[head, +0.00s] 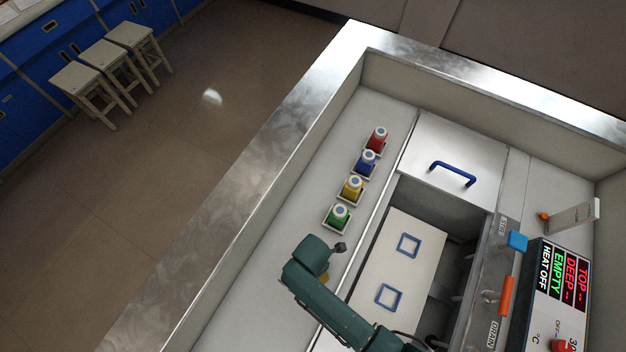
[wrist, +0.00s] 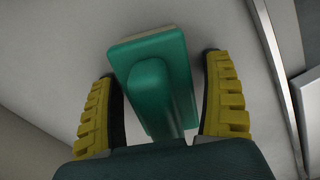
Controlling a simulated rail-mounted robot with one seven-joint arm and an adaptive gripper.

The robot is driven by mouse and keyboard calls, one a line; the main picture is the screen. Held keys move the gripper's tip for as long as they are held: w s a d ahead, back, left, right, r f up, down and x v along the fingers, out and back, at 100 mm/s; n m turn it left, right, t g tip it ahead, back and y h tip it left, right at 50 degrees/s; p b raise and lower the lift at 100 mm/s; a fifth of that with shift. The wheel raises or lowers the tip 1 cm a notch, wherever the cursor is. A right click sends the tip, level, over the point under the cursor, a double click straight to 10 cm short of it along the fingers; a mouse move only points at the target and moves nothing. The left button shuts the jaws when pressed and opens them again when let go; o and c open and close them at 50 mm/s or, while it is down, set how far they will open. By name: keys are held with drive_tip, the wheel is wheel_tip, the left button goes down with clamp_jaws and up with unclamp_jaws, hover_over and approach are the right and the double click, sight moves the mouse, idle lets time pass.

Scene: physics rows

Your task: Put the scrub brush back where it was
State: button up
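The scrub brush (wrist: 152,88) is green, with a block-like head and a rounded handle, and a pale strip shows along its far edge. In the wrist view it lies between the two yellow fingers of my gripper (wrist: 162,95). Narrow gaps show between the fingers and the brush on both sides, so the gripper looks open around it. In the head view my gripper (head: 323,278) is mostly hidden under my green wrist, over the pale ledge left of the basin. The brush cannot be made out there.
Red (head: 377,139), blue (head: 366,162), yellow (head: 351,187) and green (head: 338,215) capped jars stand in a row on the ledge (head: 262,275). Right are a lid with a blue handle (head: 453,172), a pale board with blue squares (head: 405,225) and a control panel (head: 556,300).

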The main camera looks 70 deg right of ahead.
wheel_tip(320, 180, up, 12)
drive_tip(key=shift+r+p, duration=0.15)
drive_tip(key=shift+p, duration=1.05)
drive_tip(key=shift+w, duration=0.1)
drive_tip(key=w+a+r+m+t+h, duration=0.1)
drive_tip(key=w+r+m+t, duration=0.35)
drive_tip(key=w+r, duration=0.8)
drive_tip(key=w+a+r+m+t+h, duration=0.1)
drive_tip(key=w+r+m+t, duration=0.1)
drive_tip(key=w+r+t, duration=0.95)
drive_tip(key=s+a+r+m+t, duration=0.1)
drive_tip(key=s+a+r+t, duration=0.1)
drive_tip(key=r, duration=0.9)
drive_tip(key=s+a+r+m+t+y, duration=0.1)
drive_tip(key=s+a+r+m+t, duration=0.1)
drive_tip(key=r, duration=1)
drive_tip(key=s+a+r+m+t, duration=0.2)
drive_tip(key=a+r, duration=0.1)
drive_tip(key=r, duration=0.8)
drive_tip(key=shift+s+a+r+y, duration=0.15)
drive_tip(key=shift+s+a+y, duration=0.1)
drive_tip(key=shift+y, duration=0.05)
drive_tip(key=shift+m, duration=0.25)
